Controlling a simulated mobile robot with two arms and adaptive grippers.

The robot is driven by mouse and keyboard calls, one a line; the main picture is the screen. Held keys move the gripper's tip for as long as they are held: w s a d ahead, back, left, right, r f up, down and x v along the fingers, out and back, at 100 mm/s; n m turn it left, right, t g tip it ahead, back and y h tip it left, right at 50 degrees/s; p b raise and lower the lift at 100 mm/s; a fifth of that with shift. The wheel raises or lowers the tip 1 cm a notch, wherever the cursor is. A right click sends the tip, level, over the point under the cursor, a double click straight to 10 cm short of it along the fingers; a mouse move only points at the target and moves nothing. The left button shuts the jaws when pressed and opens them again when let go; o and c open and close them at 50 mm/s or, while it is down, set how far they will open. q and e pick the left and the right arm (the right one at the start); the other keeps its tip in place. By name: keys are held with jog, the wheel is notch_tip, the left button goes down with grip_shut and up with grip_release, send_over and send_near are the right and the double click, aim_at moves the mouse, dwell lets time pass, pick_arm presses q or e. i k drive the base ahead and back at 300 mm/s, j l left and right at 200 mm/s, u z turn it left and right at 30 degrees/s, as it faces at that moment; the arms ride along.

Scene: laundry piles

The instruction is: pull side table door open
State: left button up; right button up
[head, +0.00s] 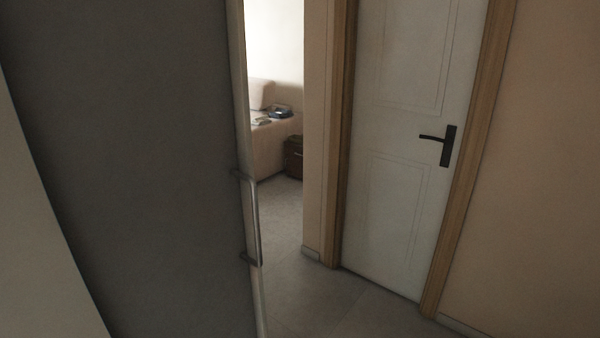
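A small dark brown side table (293,160) stands far off, beyond the opening, at the end of a beige sofa. Only part of it shows, as the wall edge cuts off its right side. A small light handle-like mark shows on its front, but it is too small to make out a door clearly. Neither of my grippers shows in the head view.
A large dark grey panel (130,150) with a metal bar handle (257,220) fills the left. A white door (405,130) with a black lever handle (440,142) is shut on the right. Grey floor (280,215) is clear through the opening. Folded cloths (277,112) lie on the sofa (268,145).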

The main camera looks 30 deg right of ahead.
aim_at(294, 165)
jog(key=i+l+z, duration=0.3)
jog(key=l, duration=0.15)
jog(key=i+l+z, duration=0.55)
jog(key=i+l, duration=0.25)
jog(key=i+l+z, duration=0.3)
jog(key=i, duration=0.3)
jog(key=i+j+u, duration=0.1)
jog(key=i+u, duration=0.75)
jog(key=i+l+u, duration=0.25)
jog(key=i+u, duration=0.2)
jog(key=i+j, duration=0.15)
jog(key=i, duration=0.5)
jog(key=i+j+u, duration=0.1)
jog(key=i, duration=0.55)
jog(key=i+j, duration=0.15)
jog(key=i, duration=0.5)
